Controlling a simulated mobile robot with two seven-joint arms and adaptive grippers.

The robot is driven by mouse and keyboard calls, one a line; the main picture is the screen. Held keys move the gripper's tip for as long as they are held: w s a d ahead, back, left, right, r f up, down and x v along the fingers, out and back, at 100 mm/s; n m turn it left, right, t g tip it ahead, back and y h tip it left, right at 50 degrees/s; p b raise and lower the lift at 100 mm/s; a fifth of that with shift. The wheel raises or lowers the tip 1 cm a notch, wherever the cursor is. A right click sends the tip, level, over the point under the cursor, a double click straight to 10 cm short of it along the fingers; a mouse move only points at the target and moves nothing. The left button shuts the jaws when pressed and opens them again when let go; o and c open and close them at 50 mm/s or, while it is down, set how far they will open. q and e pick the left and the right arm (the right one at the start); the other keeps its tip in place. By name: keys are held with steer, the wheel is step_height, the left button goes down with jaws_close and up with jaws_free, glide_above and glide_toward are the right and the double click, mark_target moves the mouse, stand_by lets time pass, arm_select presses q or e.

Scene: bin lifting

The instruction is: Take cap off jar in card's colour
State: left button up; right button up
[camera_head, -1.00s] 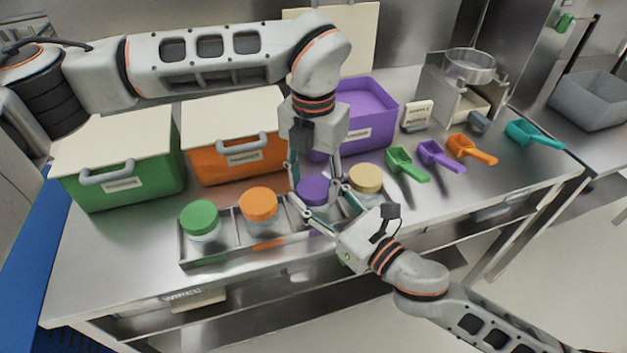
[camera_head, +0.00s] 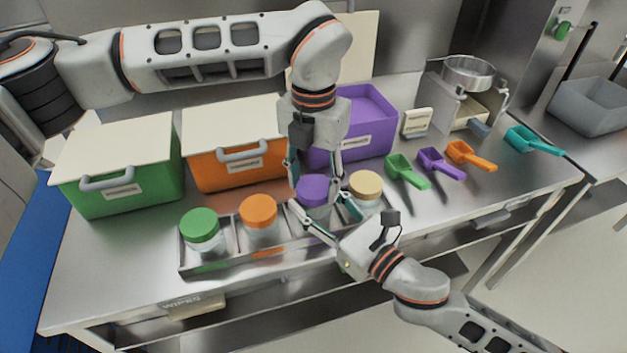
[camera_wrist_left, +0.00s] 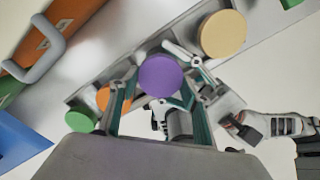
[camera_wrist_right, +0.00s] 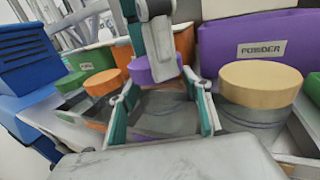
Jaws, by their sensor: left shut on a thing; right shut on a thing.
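The purple cap (camera_head: 312,188) is on or just above the neck of the third jar from the left; I cannot tell if a gap separates them. My left gripper (camera_wrist_left: 159,80) comes from above, its fingers shut on opposite sides of this cap. My right gripper (camera_wrist_right: 160,115) is shut around the clear purple-capped jar (camera_wrist_right: 165,105) below the cap. The green-capped jar (camera_head: 200,229), orange-capped jar (camera_head: 259,215) and beige-capped jar (camera_head: 365,187) are in the metal tray (camera_head: 225,264). A cream card (camera_head: 417,122) stands at the back; its writing is too small to read.
Behind the tray stand a green bin (camera_head: 125,180), an orange bin (camera_head: 235,167) and a purple bin (camera_head: 368,132). Several coloured scoops (camera_head: 432,160) lie at right, near a metal scale-like device (camera_head: 468,85). The table's front left (camera_head: 120,285) is clear.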

mark_target(313, 187)
arm_select(q)
steer(key=shift+r, duration=2.05)
arm_select(e)
steer(key=o, duration=1.7)
